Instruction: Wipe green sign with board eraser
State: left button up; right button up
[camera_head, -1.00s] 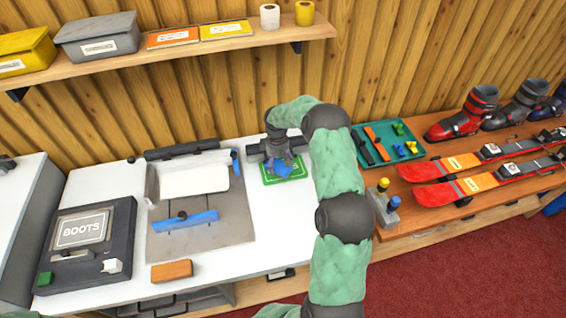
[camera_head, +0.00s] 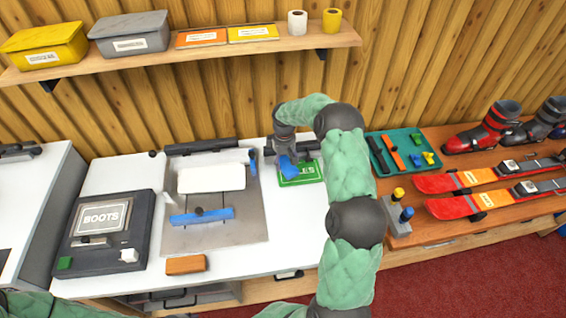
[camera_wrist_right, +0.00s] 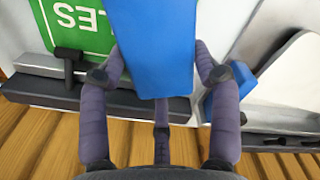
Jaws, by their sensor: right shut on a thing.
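The green sign (camera_head: 309,174) lies on the white bench top, right of the grey board. Its white lettering is partly covered; it shows upside down in the right wrist view (camera_wrist_right: 85,30). My right gripper (camera_head: 288,154) is over the sign's left side, shut on the blue board eraser (camera_head: 288,168). In the right wrist view the blue eraser (camera_wrist_right: 155,45) sits between the fingers and overlaps the sign's edge. Whether it touches the sign's face is hard to tell. My left gripper is out of view; only a bit of green sleeve shows at the bottom left.
Left of the sign lies a grey board (camera_head: 245,228) with a blue bar (camera_head: 190,217). A black BOOTS device (camera_head: 78,242) and an orange block (camera_head: 186,264) are further left. A teal tray (camera_head: 408,142) and red skis (camera_head: 450,181) lie right of my arm.

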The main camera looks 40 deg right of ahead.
jog(key=shift+r+p, duration=0.45)
jog(key=shift+r, duration=0.7)
jog(key=shift+r+p, duration=0.95)
jog(key=shift+r, duration=0.6)
jog(key=shift+f, duration=0.1)
